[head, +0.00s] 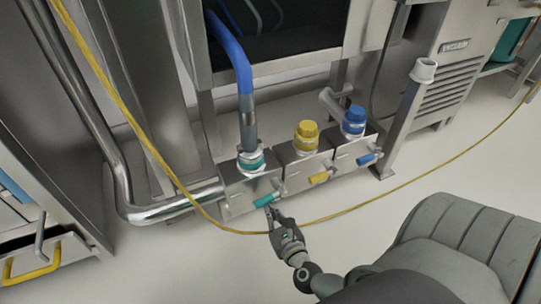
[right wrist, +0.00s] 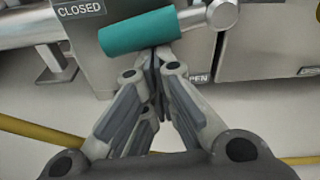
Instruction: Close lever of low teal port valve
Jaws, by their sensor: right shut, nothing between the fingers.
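The teal lever (head: 264,200) sits low on the front of the leftmost steel valve box (head: 235,194). Above it, a teal-collared port (head: 250,160) takes a blue and grey hose (head: 245,110). In the right wrist view the teal lever (right wrist: 140,33) lies nearly level, tilted slightly up to the right. A CLOSED label (right wrist: 80,9) is at its upper left, and a partly hidden OPEN label is at lower right. My right gripper (head: 270,210) is shut and empty, its fingertips (right wrist: 155,55) just below the lever. I cannot tell whether they touch. My left gripper is out of view.
Valve boxes with a yellow cap (head: 306,136) and a blue cap (head: 353,120) stand to the right, with yellow and blue levers. A yellow cable (head: 375,203) loops past the valves near my gripper. A grey seat-like shape (head: 450,240) is at lower right.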

